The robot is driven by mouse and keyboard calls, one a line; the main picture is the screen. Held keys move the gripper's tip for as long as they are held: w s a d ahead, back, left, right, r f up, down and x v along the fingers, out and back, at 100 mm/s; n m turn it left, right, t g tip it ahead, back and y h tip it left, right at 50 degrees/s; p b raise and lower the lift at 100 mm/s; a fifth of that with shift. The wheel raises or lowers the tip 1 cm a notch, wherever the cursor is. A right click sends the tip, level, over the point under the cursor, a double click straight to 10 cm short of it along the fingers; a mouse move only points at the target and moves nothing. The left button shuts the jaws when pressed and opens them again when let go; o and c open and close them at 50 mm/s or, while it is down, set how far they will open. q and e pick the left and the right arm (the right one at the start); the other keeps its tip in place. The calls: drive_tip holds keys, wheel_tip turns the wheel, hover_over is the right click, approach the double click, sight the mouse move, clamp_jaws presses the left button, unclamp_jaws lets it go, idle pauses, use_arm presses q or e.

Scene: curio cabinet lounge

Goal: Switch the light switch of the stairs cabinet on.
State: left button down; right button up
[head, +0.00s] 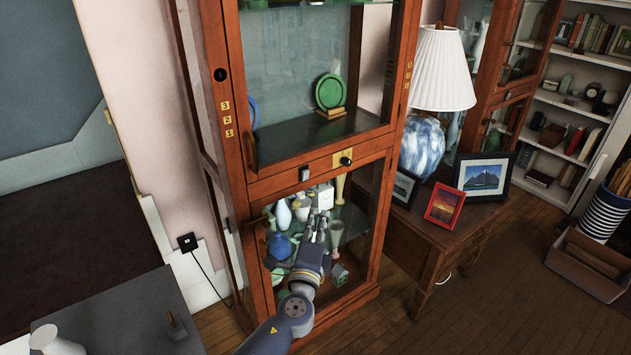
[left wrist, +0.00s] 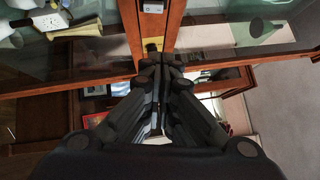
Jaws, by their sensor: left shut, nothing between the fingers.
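A tall wooden cabinet (head: 268,186) with glass doors stands in the middle of the head view. On its rail between the upper and lower doors sits a small pale switch (head: 304,174). To its right is a brass plate (head: 338,160) with a black round knob (head: 346,161). My left gripper (head: 320,216) is shut and empty, in front of the lower glass door and below the rail, apart from the switch as far as I can tell. In the left wrist view its shut fingers (left wrist: 161,60) point toward the wood. A pale switch (left wrist: 153,7) shows at the top edge there.
A side table (head: 445,235) with a white-shaded lamp (head: 441,70) and framed pictures stands right of the cabinet. A dark tabletop (head: 120,315) with a white vase (head: 55,342) is at the lower left. Vases and small items fill the cabinet's lower part.

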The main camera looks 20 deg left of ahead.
sight(305, 175)
use_arm(q)
drive_tip(key=w+a+r+p, duration=0.1)
drive_tip(key=w+a, duration=0.3)
drive_tip(key=w, duration=0.8)
drive_tip(key=shift+r, duration=0.6)
drive_tip(key=shift+s+a, duration=0.1)
drive_tip(key=n+p, duration=0.1)
drive_tip(key=p, duration=0.1)
drive_tip(key=shift+w+a+r+g+p, duration=0.25)
drive_tip(key=shift+a+r+g+p, duration=0.05)
drive_tip(key=shift+r+g+p, duration=0.1)
